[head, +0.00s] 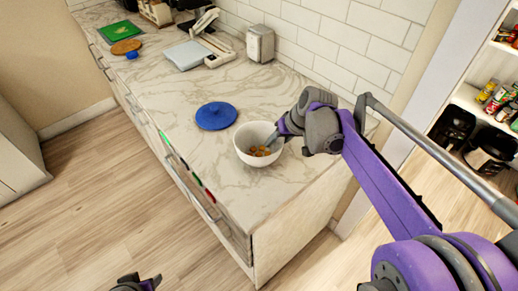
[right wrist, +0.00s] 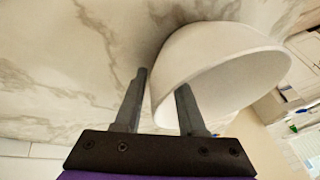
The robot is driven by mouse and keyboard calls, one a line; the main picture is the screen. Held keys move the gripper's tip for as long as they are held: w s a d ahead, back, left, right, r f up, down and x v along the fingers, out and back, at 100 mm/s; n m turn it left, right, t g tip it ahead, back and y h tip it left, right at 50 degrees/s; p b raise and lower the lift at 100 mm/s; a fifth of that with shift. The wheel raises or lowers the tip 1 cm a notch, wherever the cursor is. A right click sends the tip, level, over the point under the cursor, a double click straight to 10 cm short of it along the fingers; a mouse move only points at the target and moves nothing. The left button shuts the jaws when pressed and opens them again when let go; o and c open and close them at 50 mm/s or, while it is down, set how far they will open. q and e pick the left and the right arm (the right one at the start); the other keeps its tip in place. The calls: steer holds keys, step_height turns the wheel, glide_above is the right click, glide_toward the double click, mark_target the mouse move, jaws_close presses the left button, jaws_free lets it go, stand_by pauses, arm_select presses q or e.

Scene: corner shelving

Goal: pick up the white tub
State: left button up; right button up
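The white tub (head: 246,158) is a round white bowl with small orange and yellow pieces inside. It stands upright on the marble counter, near its front end. My right gripper (head: 276,135) is at the tub's right rim in the head view. In the right wrist view the tub (right wrist: 225,62) fills the upper right. The fingers of my right gripper (right wrist: 158,92) are apart, one outside the wall and the other over the opening side, with the rim between them. Whether either finger touches the wall is unclear. My left gripper (head: 140,284) shows only partly at the bottom edge, away from the counter.
A blue round lid (head: 216,116) lies left of the tub on the counter (head: 180,92). A silver dispenser (head: 260,44), a white scale-like item (head: 188,55), a brown disc (head: 126,47) and a green board (head: 119,31) sit farther back. Shelves with jars stand at the right.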

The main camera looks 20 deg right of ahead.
jaws_close()
stand_by(1.4)
